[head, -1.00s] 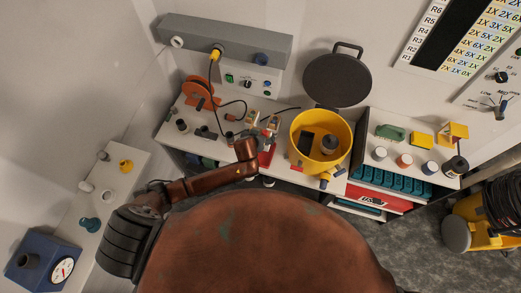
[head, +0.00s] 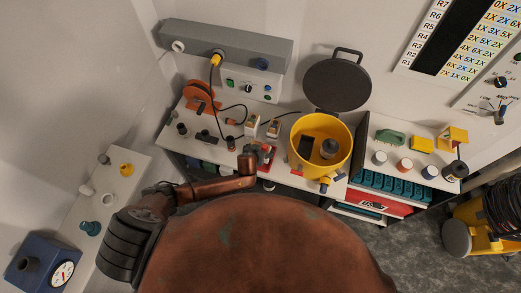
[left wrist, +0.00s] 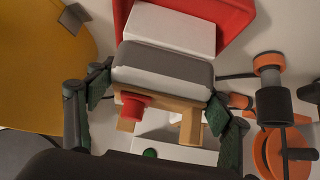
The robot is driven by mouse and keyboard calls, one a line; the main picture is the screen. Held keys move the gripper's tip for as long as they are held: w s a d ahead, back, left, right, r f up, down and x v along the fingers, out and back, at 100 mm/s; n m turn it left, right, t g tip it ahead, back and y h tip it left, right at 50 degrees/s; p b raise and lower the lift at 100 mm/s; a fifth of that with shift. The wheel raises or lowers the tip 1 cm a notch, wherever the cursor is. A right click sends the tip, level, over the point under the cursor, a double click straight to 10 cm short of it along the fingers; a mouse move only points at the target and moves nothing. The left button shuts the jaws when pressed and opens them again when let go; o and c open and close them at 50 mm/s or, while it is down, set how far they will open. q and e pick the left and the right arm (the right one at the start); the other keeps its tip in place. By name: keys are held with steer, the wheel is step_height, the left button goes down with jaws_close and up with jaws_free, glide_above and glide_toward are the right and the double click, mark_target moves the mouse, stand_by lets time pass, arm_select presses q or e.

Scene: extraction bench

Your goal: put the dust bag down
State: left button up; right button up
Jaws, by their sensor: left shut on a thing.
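My left gripper (left wrist: 160,92) is shut on a grey-and-white block (left wrist: 162,68), which I take to be the dust bag. In the left wrist view the block sits between the two green-padded fingers, with a tan part and a red knob just below it. In the head view my left arm reaches over the bench's near edge, and its wrist (head: 246,162) hides most of the fingers and the block. A red tray (head: 268,150) lies beside the wrist; it also shows in the left wrist view (left wrist: 242,14) with a white block in it. My right gripper is not in view.
An open yellow drum (head: 346,143) stands right of the red tray. An orange reel (head: 199,91) and small dark fittings stand to the left. Two white-and-tan pieces (head: 273,128) stand behind the tray, close to a black cable. Bare bench top is limited.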

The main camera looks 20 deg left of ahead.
arm_select(q)
steer(key=shift+f, duration=0.1)
steer(key=o, duration=1.3)
steer(key=shift+c, duration=0.2)
